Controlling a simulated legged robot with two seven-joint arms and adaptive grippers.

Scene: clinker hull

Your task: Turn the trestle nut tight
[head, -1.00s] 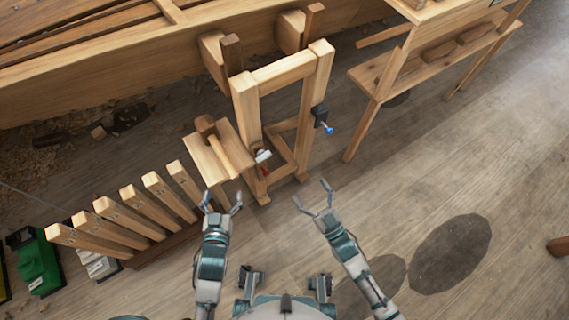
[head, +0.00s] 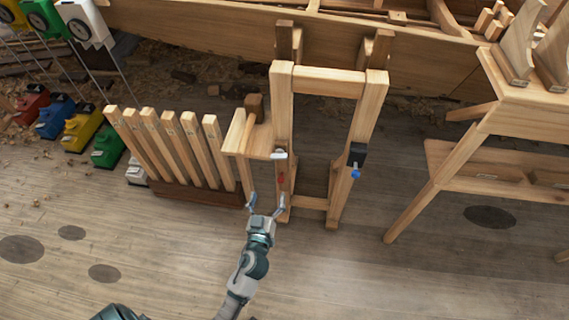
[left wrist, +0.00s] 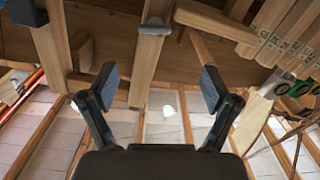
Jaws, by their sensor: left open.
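The wooden trestle (head: 372,95) stands upright against the hull. A pale grey-white handle-like piece (head: 278,155) sits on its left post, with a small red part (head: 281,180) below; the grey piece shows in the left wrist view (left wrist: 155,26). A dark block (head: 357,154) with a blue knob (head: 355,174) is on the right post. I cannot tell which fitting is the nut. My left gripper (head: 265,203) is open and empty, low in front of the left post, below the grey piece. In the left wrist view its fingers (left wrist: 158,88) are wide apart. My right gripper is out of view.
A wooden side shelf (head: 238,135) adjoins the left post. Left of it stands a rack of upright wooden slats (head: 170,140). Coloured boxes (head: 82,130) stand farther left. A wooden bench (head: 450,165) is at right. The floor in front is clear.

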